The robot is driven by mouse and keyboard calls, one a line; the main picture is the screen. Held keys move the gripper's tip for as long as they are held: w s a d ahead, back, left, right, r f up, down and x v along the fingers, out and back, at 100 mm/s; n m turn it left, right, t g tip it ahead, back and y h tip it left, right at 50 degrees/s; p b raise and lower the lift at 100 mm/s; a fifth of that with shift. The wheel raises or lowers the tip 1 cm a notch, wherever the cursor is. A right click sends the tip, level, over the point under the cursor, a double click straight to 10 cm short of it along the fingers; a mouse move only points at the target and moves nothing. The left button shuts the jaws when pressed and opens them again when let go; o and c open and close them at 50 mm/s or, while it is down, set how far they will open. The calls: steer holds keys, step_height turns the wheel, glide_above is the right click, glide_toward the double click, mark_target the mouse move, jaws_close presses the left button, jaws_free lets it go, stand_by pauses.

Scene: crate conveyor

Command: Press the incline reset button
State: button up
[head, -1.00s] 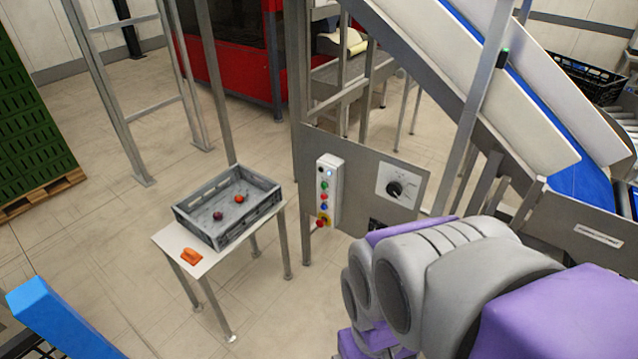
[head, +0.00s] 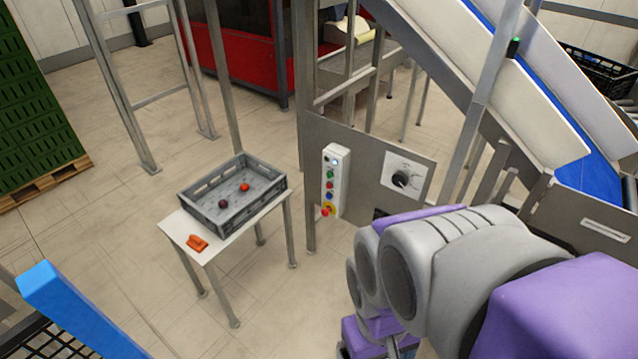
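A white control box (head: 334,182) is fixed on the grey metal panel beside the inclined conveyor. It carries a column of small buttons: a white or pale one at the top, then dark, green, red and blue ones, and a red emergency-stop knob (head: 327,211) on yellow at the bottom. I cannot read which one is the incline reset button. A black rotary knob (head: 401,179) on a white plate sits to the right on the same panel. My purple and grey arm fills the lower right. My gripper is not visible.
A small white table (head: 183,229) left of the panel holds a grey crate (head: 215,218) with two small round items, and an orange object (head: 197,243). The inclined conveyor (head: 520,95) rises at right. A blue bar (head: 70,305) is at lower left. Floor is free before the table.

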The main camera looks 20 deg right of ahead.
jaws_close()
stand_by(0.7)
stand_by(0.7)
